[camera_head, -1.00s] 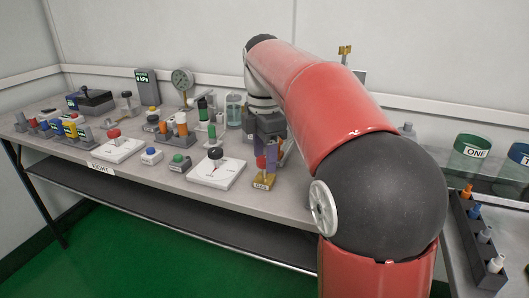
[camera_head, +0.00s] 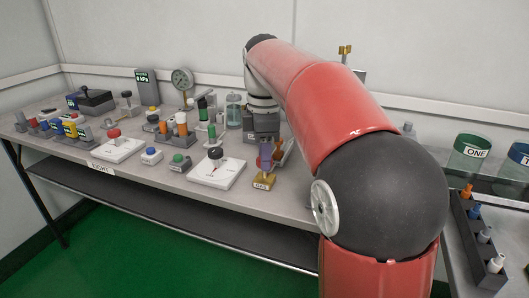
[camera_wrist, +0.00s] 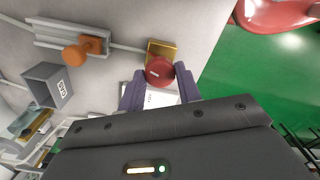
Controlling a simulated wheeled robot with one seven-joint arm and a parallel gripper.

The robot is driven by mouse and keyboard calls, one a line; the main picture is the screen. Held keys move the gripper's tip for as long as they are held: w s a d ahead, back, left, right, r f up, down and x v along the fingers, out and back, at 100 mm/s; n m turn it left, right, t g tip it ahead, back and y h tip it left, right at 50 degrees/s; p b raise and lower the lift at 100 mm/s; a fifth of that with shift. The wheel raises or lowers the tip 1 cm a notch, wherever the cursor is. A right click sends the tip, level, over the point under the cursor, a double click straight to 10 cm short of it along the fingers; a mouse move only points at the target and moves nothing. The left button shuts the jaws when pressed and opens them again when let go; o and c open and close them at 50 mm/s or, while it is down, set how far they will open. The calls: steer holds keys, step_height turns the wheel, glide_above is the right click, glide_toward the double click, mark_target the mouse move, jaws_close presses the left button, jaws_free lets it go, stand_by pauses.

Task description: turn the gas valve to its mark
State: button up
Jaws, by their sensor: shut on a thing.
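The gas valve is a red rounded handle (camera_wrist: 158,70) on a brass base (camera_wrist: 161,47) in the wrist view. In the head view its brass base (camera_head: 264,181), with a small label, sits near the front edge of the table. My gripper has purple fingers (camera_wrist: 158,80), one on each side of the red handle, and is shut on it. In the head view my gripper (camera_head: 266,157) stands upright just above the brass base and hides most of the handle. I cannot make out the valve's mark.
A white board with a black knob (camera_head: 215,172) stands close to the left of the valve. An orange piece on a grey rail (camera_wrist: 82,50) lies near the valve in the wrist view.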

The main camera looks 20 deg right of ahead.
steer(key=m, duration=0.5)
steer(key=shift+m, duration=0.4)
steer(key=m, duration=1.2)
steer(key=shift+m, duration=0.3)
steer(key=m, duration=0.5)
steer(key=shift+m, duration=0.3)
steer(key=o, duration=1)
